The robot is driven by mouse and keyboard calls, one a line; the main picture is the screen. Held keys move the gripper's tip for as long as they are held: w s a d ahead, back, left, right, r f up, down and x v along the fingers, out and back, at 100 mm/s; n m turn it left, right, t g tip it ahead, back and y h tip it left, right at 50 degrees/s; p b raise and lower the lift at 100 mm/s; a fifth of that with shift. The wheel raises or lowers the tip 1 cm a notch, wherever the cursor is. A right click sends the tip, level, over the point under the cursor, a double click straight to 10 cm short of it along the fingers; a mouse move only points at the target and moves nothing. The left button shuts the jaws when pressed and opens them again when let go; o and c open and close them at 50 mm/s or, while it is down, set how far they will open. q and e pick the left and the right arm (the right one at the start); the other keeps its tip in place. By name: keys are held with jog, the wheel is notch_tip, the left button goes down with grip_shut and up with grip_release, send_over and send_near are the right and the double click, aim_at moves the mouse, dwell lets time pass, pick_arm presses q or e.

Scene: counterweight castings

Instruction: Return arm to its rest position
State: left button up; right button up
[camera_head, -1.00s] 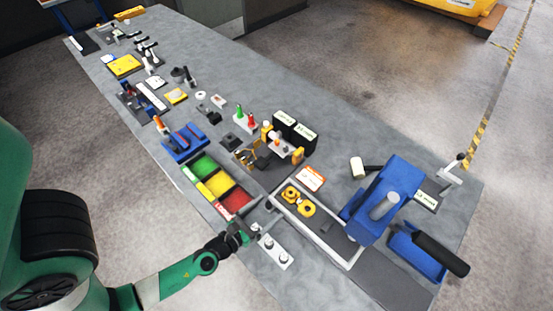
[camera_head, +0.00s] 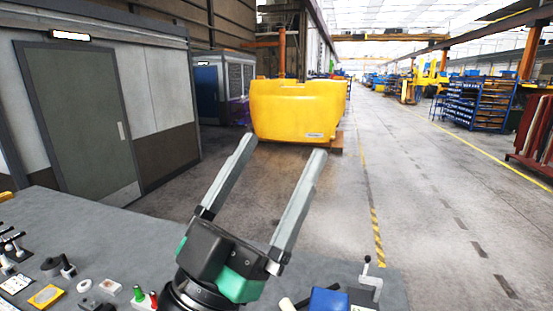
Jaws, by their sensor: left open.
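My left gripper (camera_head: 277,168) stands large in the lower middle of the head view, raised in front of the camera. Its two long grey fingers point up and away, spread wide apart, with nothing between them. Its dark and green body (camera_head: 222,262) hides part of the grey table (camera_head: 120,240) behind it. My right gripper is not in view.
Small parts lie on the table at the lower left, among them a yellow plate (camera_head: 46,296) and a white ring (camera_head: 84,286). A blue fixture (camera_head: 328,300) shows at the bottom edge. A yellow counterweight casting (camera_head: 295,108) stands beyond the table. Open floor lies right.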

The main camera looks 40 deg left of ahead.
pick_arm(q)
jog(key=s+d+r+h, duration=0.1)
jog(key=h, duration=0.1)
jog(key=s+d+r+m+t+h, duration=0.1)
jog(key=r+h, duration=0.1)
jog(key=shift+s+d+r, duration=0.15)
jog(key=shift+s+d, duration=0.1)
jog(key=shift+d, duration=0.15)
jog(key=shift+r, duration=0.1)
notch_tip(320, 180, up, 16)
jog(key=p, duration=1.6)
notch_tip(320, 180, down, 28)
jog(key=b, duration=2.7)
jog(key=shift+b, duration=0.35)
